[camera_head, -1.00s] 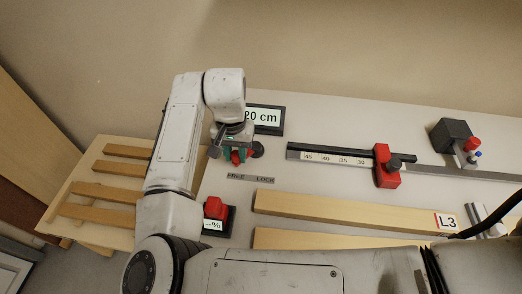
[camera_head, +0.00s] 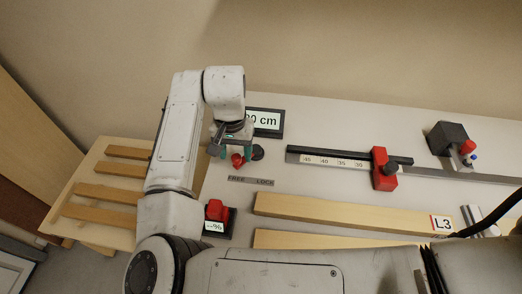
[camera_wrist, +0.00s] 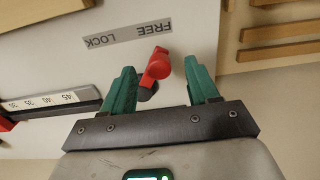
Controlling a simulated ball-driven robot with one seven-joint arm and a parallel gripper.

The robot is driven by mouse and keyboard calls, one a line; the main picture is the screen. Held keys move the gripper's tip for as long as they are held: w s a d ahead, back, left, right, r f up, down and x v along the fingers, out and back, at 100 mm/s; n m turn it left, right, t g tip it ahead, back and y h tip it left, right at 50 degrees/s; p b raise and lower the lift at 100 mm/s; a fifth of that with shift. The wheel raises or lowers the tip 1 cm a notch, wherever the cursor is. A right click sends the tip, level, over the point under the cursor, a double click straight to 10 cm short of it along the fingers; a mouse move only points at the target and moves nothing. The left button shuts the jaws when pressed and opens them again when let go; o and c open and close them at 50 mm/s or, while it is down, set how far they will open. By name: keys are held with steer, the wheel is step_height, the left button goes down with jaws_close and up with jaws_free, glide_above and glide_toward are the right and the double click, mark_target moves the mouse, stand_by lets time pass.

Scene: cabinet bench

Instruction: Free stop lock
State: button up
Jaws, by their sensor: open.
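The stop lock is a red lever (camera_head: 237,160) with a dark round part at its foot, beside the FREE LOCK label (camera_head: 250,181) on the pale bench. In the wrist view the red lever (camera_wrist: 157,68) leans towards the FREE side of the label (camera_wrist: 127,34). My gripper (camera_head: 231,154) is open above the bench, with its teal fingers on either side of the lever. In the wrist view my gripper (camera_wrist: 159,70) shows a gap on both sides of the lever. The lever's foot is partly hidden.
A rail with a scale (camera_head: 340,160) carries a red stop block (camera_head: 384,170) to the right. A cm display (camera_head: 266,121) stands behind my gripper. A red switch (camera_head: 216,210) and wooden boards (camera_head: 340,212) lie in front. A slatted wooden stand (camera_head: 105,180) is at left.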

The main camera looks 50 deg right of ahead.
steer(key=shift+r+p, duration=2.7)
steer(key=shift+r, duration=0.8)
steer(key=shift+s+f, duration=0.1)
steer(key=shift+f, duration=0.05)
